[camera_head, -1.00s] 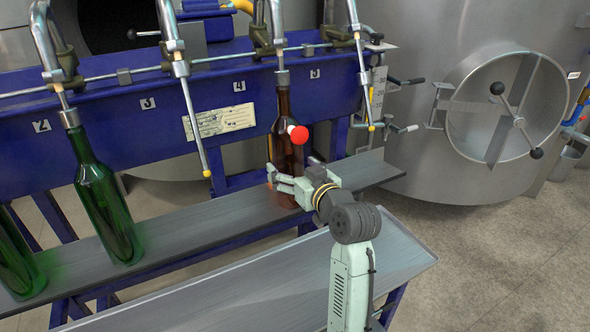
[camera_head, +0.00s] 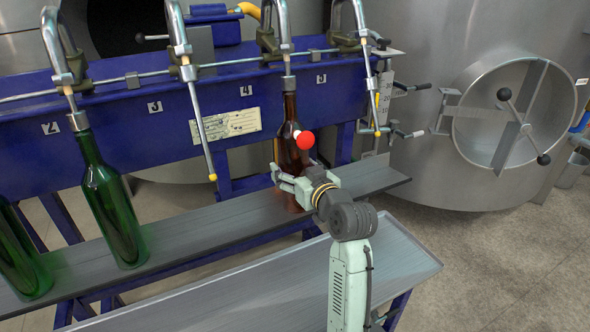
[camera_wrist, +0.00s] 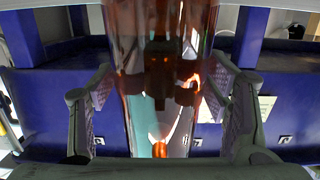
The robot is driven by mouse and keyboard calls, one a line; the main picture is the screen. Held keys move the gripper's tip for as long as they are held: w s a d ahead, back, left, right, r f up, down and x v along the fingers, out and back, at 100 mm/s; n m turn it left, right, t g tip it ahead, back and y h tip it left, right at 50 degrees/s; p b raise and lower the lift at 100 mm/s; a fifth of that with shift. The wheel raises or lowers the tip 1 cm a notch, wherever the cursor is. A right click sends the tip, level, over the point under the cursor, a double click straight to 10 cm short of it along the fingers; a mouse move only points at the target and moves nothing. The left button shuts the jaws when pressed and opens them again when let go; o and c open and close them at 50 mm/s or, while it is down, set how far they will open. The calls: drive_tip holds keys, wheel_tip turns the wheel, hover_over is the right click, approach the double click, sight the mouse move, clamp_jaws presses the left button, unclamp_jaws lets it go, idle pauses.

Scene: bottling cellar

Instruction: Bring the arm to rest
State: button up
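A brown bottle (camera_head: 292,112) stands upright on the grey shelf board, its neck under a filling spout (camera_head: 280,45) of the blue filler. My gripper (camera_head: 289,192) is at the bottle's lower part, with its fingers to either side. In the wrist view, the fingers (camera_wrist: 165,112) flank the brown glass (camera_wrist: 160,60), and narrow gaps seem to show between pads and glass, so it looks open around the bottle. My arm reaches in from the lower right over the front tray. The bottle's far side is hidden.
Green bottles (camera_head: 110,205) stand on the board (camera_head: 200,226) to the left. A red ball (camera_head: 304,139) shows at the brown bottle's right side. The front tray (camera_head: 400,262) is empty where visible. A steel tank (camera_head: 440,60) with a round hatch stands at the right, above open floor.

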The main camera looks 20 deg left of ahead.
clamp_jaws()
idle(0.8)
drive_tip(key=shift+r, duration=0.2)
drive_tip(key=shift+r+p, duration=0.25)
drive_tip(key=shift+p, duration=1.95)
